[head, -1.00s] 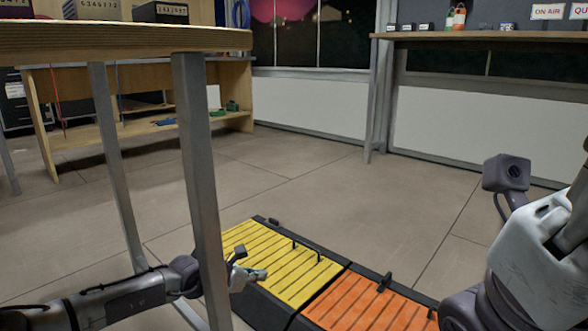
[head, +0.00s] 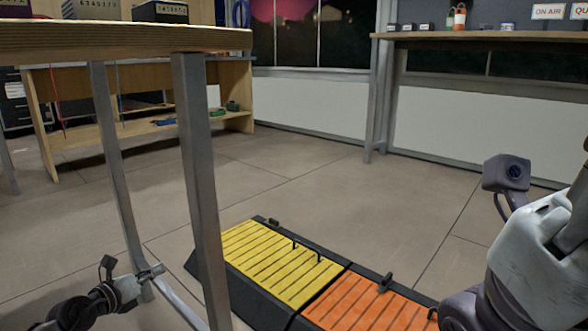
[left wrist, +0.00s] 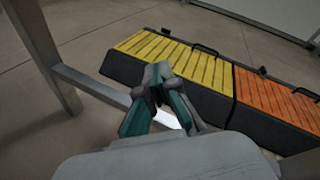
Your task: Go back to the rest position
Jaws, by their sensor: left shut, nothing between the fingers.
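My left gripper (head: 150,272) is low at the bottom left of the head view, near a grey leg of the tall table at the left. In the left wrist view its fingers (left wrist: 160,72) are together with nothing between them. They show in front of the dark side of the yellow ramp section, and I cannot tell the exact gap. My right arm shows at the right edge of the head view, but its gripper is not in view.
A tall wooden table (head: 110,38) on grey legs (head: 203,200) stands close on the left. A ramp with a yellow section (head: 280,262) and an orange section (head: 365,305) lies on the floor ahead. A wooden shelf bench (head: 150,125) is behind. The middle floor is clear.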

